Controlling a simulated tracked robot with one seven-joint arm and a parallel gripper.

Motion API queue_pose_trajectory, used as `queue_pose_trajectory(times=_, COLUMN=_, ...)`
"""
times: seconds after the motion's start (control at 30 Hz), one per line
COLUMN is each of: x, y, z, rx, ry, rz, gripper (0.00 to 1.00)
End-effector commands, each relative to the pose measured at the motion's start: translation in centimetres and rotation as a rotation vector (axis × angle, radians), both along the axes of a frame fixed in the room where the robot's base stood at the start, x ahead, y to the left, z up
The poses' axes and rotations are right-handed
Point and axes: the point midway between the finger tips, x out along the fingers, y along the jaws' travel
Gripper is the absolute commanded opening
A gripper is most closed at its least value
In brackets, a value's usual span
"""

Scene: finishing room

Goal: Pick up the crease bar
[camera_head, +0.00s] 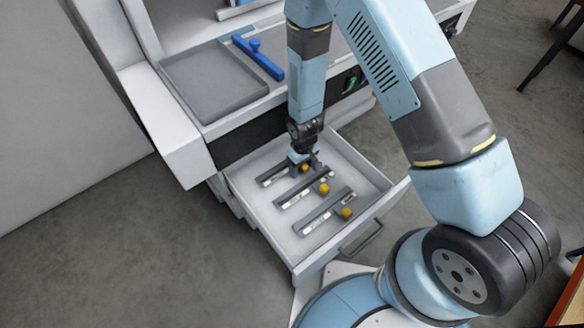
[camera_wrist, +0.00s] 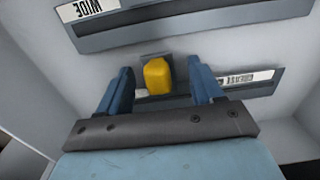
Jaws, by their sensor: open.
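The crease bar (camera_wrist: 262,88) is a grey bar with a white label reading "CREASE" and a yellow knob (camera_wrist: 158,76). It lies in the open drawer, the farthest of three similar bars; in the head view its left end (camera_head: 268,179) shows beside my gripper. My gripper (camera_head: 303,163) points down over this bar. In the wrist view its two blue fingers (camera_wrist: 160,66) stand apart, one on each side of the yellow knob, with gaps visible. Part of the bar is hidden behind the fingers and palm.
A bar labelled "WIDE" (camera_wrist: 150,22) lies beside it, the middle bar (camera_head: 295,195) in the head view. A third bar (camera_head: 320,217) lies nearest the drawer front (camera_head: 335,250). Drawer walls surround them. A blue-handled tool (camera_head: 262,60) rests by a grey tray (camera_head: 205,85) above.

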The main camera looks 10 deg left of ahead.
Motion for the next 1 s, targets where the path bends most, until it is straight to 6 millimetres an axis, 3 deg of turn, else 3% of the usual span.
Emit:
queue_pose_trajectory(times=0.07, x=0.00, y=0.00, z=0.01, rx=0.000, ry=0.000, rz=0.000, gripper=0.60)
queue_pose_trajectory(times=0.67, x=0.00, y=-0.01, z=0.02, rx=0.000, ry=0.000, rz=0.000, gripper=0.03)
queue_pose_trajectory(times=1.0, x=0.04, y=0.00, z=0.44, rx=0.001, ry=-0.001, rz=0.000, gripper=0.03)
